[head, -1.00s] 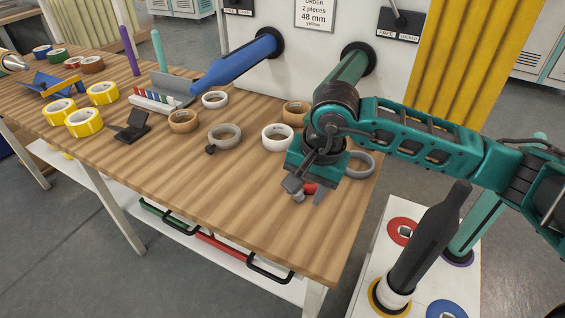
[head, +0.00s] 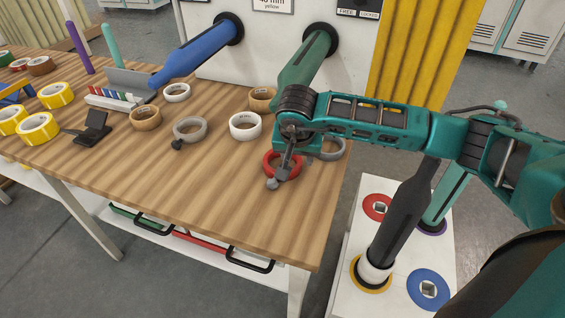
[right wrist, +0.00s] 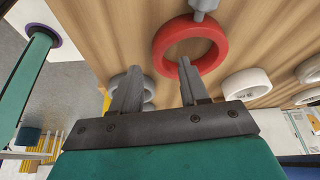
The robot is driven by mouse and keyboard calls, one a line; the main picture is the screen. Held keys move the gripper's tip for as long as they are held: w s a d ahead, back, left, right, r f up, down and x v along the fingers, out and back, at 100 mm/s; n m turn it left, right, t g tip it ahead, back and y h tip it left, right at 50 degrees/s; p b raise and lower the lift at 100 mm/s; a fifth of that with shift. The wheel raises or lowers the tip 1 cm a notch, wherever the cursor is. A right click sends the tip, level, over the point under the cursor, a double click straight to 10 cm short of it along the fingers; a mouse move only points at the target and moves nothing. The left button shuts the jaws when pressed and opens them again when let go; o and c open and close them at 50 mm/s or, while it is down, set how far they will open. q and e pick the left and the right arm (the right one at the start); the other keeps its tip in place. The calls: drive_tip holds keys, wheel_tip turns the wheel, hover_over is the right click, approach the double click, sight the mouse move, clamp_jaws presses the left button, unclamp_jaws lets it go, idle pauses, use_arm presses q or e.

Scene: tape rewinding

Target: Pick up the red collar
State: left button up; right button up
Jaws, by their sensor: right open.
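The red collar (head: 267,163) lies flat on the wooden table near its right end, with its grey knob (head: 272,184) toward the front edge. It is partly covered by my right gripper in the head view. My right gripper (head: 284,158) is above the collar, pointing down at it. The open jaws (right wrist: 158,68) hold nothing. My left gripper is not in view.
A grey collar with a knob (head: 189,124), a white roll (head: 245,132) and a tan roll (head: 145,124) lie to the left. A grey ring (head: 333,155) lies just right of my gripper. The table's front right stretch is clear. A dark spindle (head: 400,215) stands on a white stand.

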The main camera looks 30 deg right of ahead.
sight(299, 163)
drive_tip(key=x, duration=0.3)
drive_tip(key=shift+d+f, duration=0.1)
clamp_jaws()
idle(0.4)
